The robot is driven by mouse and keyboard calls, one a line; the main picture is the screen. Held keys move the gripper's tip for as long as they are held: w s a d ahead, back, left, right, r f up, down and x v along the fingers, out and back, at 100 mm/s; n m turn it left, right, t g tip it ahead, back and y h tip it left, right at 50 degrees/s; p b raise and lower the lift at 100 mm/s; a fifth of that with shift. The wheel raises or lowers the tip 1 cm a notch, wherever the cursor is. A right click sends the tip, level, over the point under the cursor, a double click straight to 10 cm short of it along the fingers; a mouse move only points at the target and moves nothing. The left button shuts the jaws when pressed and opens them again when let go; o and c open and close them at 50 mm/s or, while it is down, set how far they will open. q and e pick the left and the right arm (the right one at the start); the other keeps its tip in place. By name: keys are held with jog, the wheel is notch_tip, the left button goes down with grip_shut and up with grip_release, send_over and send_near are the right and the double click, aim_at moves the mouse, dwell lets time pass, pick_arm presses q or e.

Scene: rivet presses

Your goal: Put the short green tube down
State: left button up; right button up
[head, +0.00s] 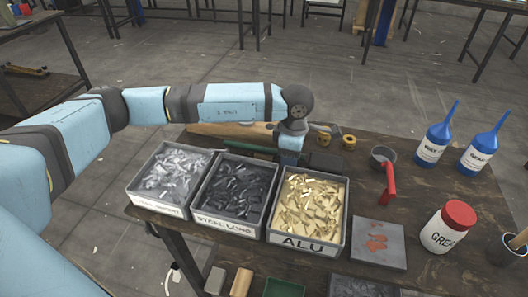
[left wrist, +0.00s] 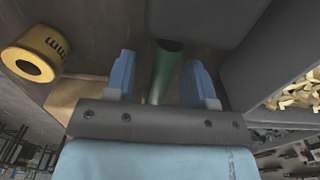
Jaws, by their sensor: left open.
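A green tube (left wrist: 164,72) lies between the two blue fingers of my left gripper (left wrist: 160,66) in the left wrist view. The fingers stand apart with a gap on each side of the tube. In the head view, a green tube (head: 236,149) lies behind the parts bins, its right end hidden by my left gripper (head: 290,156). That gripper points down at the back of the table, behind the ALU bin. I cannot tell the tube's full length, or whether it rests on the table. My right gripper is not in view.
Bins of silver, dark and gold rivets stand in front, the ALU bin (head: 297,246) closest to the gripper. A wooden piece (head: 228,131) lies behind the tube.

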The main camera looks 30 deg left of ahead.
pick_arm(q)
grip_shut()
jog(key=shift+r, duration=0.15)
